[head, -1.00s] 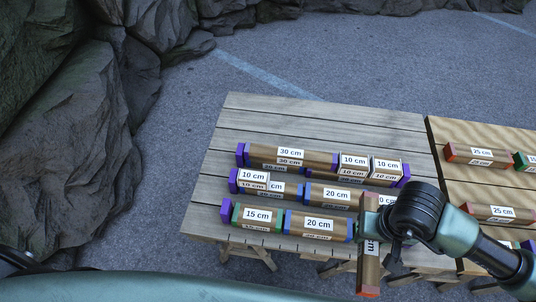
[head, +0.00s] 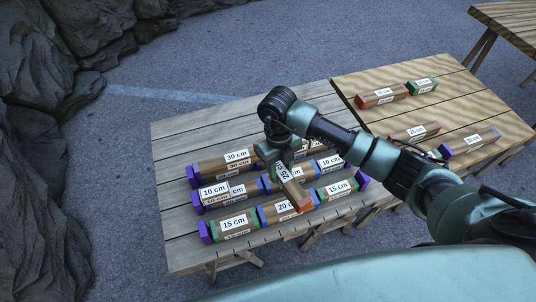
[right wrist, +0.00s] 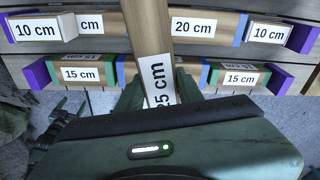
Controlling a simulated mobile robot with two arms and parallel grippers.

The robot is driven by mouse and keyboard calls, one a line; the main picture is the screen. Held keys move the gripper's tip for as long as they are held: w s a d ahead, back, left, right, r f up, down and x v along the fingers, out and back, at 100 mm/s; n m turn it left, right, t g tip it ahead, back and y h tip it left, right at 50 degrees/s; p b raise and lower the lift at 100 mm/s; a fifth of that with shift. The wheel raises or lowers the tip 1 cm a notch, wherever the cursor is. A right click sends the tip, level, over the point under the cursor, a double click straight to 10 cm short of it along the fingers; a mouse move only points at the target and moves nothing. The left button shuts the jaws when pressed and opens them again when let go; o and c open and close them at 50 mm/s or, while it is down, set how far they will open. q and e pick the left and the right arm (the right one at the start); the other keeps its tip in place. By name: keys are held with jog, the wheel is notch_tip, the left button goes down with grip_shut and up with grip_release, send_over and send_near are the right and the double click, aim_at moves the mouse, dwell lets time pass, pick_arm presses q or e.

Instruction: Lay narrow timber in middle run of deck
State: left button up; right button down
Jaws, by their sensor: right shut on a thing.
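My right gripper (head: 283,168) is shut on a timber (head: 292,188) labelled 25 cm with an orange-red end. It holds the timber above the deck, pointing across the runs. In the right wrist view the held timber (right wrist: 150,40) covers part of the middle and front runs. The middle run shows a 10 cm timber (right wrist: 35,31) at left, a partly covered one beside it, then a 20 cm timber (right wrist: 200,27) and a 10 cm timber (right wrist: 268,34), between purple ends. The front run has a 15 cm timber (head: 233,224), a 20 cm timber (head: 285,210) and another 15 cm timber (head: 338,188).
The back run has a 30 cm timber (head: 237,157), partly hidden by my arm. The wooden table (head: 385,115) at right holds red-ended timbers (head: 380,96), a green-ended one (head: 423,87) and a purple-ended one (head: 470,143). Rocks (head: 40,120) stand at left.

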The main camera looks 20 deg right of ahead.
jog(key=m, duration=0.2)
jog(key=w+m, duration=0.1)
jog(key=m, duration=0.3)
jog(key=shift+w+a+r+y+p, duration=0.25)
jog(key=shift+w+a+y+p, duration=0.05)
jog(key=shift+w+y+p, duration=0.1)
jog(key=m, duration=0.3)
jog(key=shift+w+a+m, duration=0.15)
jog(key=shift+w+m, duration=0.15)
jog(key=shift+w, duration=0.1)
jog(key=m, duration=0.3)
jog(key=w+m+p, duration=0.1)
jog(key=m, duration=0.1)
jog(key=shift+a+t+y, duration=0.3)
jog(key=shift+t+y, duration=0.1)
jog(key=m, duration=0.3)
jog(key=w+m, duration=0.1)
jog(key=m, duration=0.1)
jog(key=shift+a+m+t+p, duration=0.3)
jog(key=shift+a+p, duration=0.05)
jog(key=shift+f, duration=0.3)
notch_tip(320, 180, down, 4)
jog(key=b, duration=0.4)
jog(key=shift+f+b, duration=0.1)
jog(key=shift+b, duration=0.2)
jog(key=shift+f+b, duration=0.9)
jog(key=shift+f, duration=0.85)
